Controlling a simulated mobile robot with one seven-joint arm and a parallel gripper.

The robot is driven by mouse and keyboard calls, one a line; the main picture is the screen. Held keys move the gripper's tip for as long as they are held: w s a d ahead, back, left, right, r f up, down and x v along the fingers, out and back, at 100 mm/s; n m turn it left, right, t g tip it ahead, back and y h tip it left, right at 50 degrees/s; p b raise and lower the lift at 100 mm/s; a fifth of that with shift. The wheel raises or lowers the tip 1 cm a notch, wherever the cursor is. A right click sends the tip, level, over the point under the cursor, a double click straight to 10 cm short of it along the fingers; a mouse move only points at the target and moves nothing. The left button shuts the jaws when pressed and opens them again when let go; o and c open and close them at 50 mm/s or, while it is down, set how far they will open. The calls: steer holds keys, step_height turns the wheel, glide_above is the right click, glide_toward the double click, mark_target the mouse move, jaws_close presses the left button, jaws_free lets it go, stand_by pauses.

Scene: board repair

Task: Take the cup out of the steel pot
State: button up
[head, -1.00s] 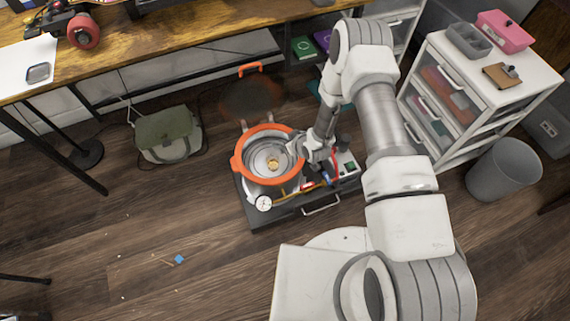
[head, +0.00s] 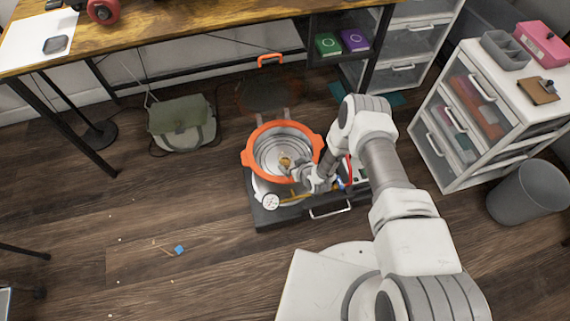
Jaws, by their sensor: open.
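The steel pot (head: 268,150) has a wide orange rim with side handles and a ringed steel inside. It stands on a dark low unit below the workbench. A small golden-brown thing, perhaps the cup (head: 285,161), shows inside the pot near its middle right; it is too small to make out clearly. My gripper (head: 297,172) reaches in over the pot's right front rim, open, with its fingertips close to the small golden thing. I cannot tell whether they touch it. My gripper hides part of the pot's right side.
A dark see-through lid (head: 264,92) with an orange handle stands open behind the pot. A gauge (head: 271,202) sits at the pot's front left. A white drawer cabinet (head: 437,155) and a grey bin (head: 527,192) stand right. A green bag (head: 182,123) lies left.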

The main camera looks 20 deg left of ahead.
mark_target(282, 157)
steer(key=x, duration=0.2)
steer(key=shift+w+a+f+b, duration=0.15)
steer(key=shift+w+f+b, duration=0.1)
steer(key=shift+b, duration=0.1)
steer(key=b+x, duration=0.2)
steer(key=x, duration=0.2)
steer(key=shift+a+f+b, duration=0.25)
steer(key=shift+a+b, duration=0.05)
steer(key=shift+a, duration=0.05)
steer(key=shift+w+a+f, duration=0.1)
steer(key=shift+w+a, duration=0.05)
steer(key=shift+w, duration=0.05)
steer(key=c, duration=1.4)
steer(key=shift+r, duration=0.25)
